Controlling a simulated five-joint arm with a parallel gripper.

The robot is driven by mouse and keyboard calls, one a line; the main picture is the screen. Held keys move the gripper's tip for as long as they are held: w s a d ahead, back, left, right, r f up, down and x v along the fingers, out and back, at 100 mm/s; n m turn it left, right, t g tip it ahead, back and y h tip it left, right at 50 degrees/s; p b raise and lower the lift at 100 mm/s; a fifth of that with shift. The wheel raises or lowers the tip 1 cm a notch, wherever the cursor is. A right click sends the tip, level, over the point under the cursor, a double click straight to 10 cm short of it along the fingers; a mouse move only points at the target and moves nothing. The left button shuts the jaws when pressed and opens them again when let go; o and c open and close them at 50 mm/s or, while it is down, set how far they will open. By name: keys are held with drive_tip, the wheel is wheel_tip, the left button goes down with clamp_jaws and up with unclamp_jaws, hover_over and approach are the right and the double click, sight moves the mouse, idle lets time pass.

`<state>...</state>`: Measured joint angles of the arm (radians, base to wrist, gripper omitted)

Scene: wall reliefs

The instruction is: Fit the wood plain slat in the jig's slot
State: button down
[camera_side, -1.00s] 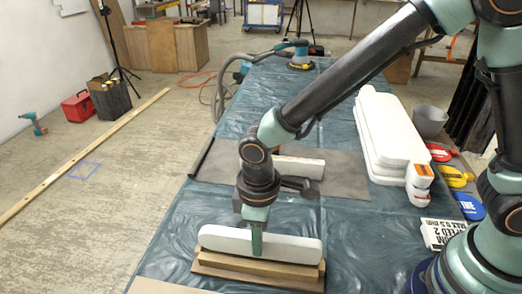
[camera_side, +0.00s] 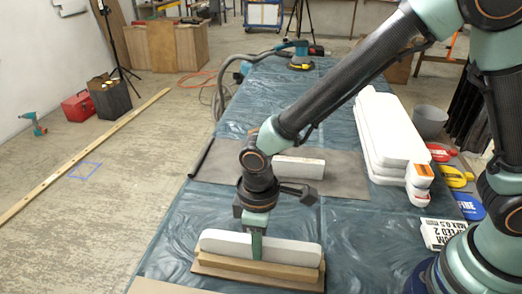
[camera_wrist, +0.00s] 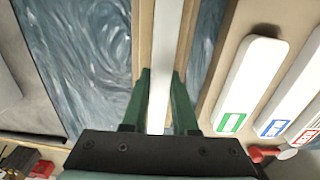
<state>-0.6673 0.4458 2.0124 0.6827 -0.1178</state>
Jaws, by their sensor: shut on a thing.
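A long slat with rounded ends (camera_side: 218,240) stands on edge in the side view; it looks white, not wood-coloured. My gripper (camera_side: 256,247) is shut on it near its middle from above. The slat stands at the wooden jig (camera_side: 290,277), with its lower edge hidden behind the jig's front rail. In the wrist view my green fingers (camera_wrist: 160,75) sit on both sides of the slat (camera_wrist: 166,45). Wooden strips of the jig (camera_wrist: 143,30) run along both sides of it. How deep the slat sits cannot be seen.
In the wrist view several white pieces with coloured marks (camera_wrist: 250,75) lie to the right. In the side view a white block (camera_side: 299,167) lies on a grey mat (camera_side: 345,180) behind my gripper. Stacked white pieces (camera_side: 390,135) stand at right. The sheet left of the jig is clear.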

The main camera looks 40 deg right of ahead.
drive_tip(key=shift+f, duration=0.7)
drive_tip(key=c, duration=0.6)
unclamp_jaws()
